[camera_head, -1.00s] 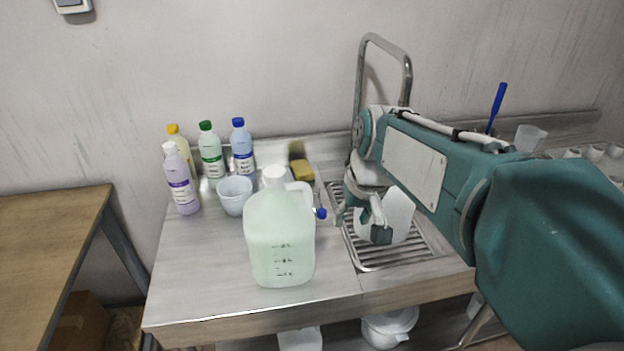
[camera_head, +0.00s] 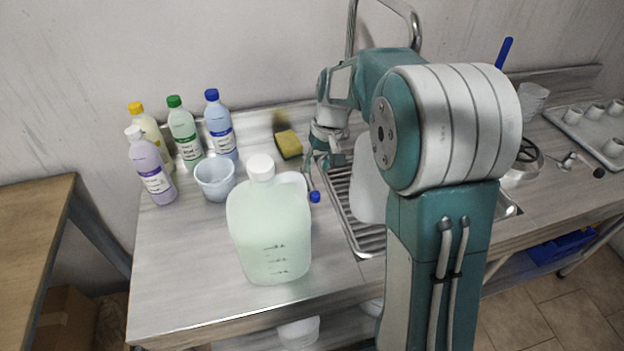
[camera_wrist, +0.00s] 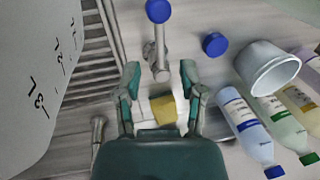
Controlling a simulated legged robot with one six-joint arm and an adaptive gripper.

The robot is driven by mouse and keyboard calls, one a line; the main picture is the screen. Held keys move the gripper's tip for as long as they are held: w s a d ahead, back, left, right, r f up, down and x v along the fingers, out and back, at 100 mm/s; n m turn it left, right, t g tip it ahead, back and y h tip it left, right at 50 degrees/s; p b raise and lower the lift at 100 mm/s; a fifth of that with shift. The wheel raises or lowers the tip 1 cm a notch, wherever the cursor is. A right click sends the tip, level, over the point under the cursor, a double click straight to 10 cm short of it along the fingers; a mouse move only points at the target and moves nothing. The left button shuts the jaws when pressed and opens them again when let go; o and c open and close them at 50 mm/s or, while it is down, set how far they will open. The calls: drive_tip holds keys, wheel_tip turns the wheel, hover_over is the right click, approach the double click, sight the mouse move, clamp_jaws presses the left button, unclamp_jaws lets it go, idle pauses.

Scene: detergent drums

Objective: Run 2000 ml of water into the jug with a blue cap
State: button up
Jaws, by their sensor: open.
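The open white jug (camera_head: 368,192) stands on the sink grating, partly hidden behind my arm. Its side with litre marks (camera_wrist: 40,90) fills the left of the wrist view. A loose blue cap (camera_wrist: 214,44) lies on the counter in the wrist view. A metal tap lever with a blue knob (camera_wrist: 158,11) lies between my fingers in that picture; the knob also shows in the head view (camera_head: 315,197). My gripper (camera_wrist: 160,76) is open and empty above the counter beside the sink, and shows in the head view (camera_head: 326,160). Contact with the lever is not clear.
A full greenish jug with a white cap (camera_head: 270,230) stands in front on the counter. Several bottles (camera_head: 186,135), a white bucket (camera_head: 214,180) and a sponge (camera_head: 288,143) stand behind. A tall tap pipe (camera_head: 403,14) rises behind the sink. Cups on a tray (camera_head: 590,127) are far right.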

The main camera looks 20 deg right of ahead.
sight(312, 185)
drive_tip(key=f, duration=0.2)
drive_tip(key=a+f, duration=0.1)
drive_tip(key=f, duration=0.2)
drive_tip(key=shift+f, duration=0.3)
clamp_jaws()
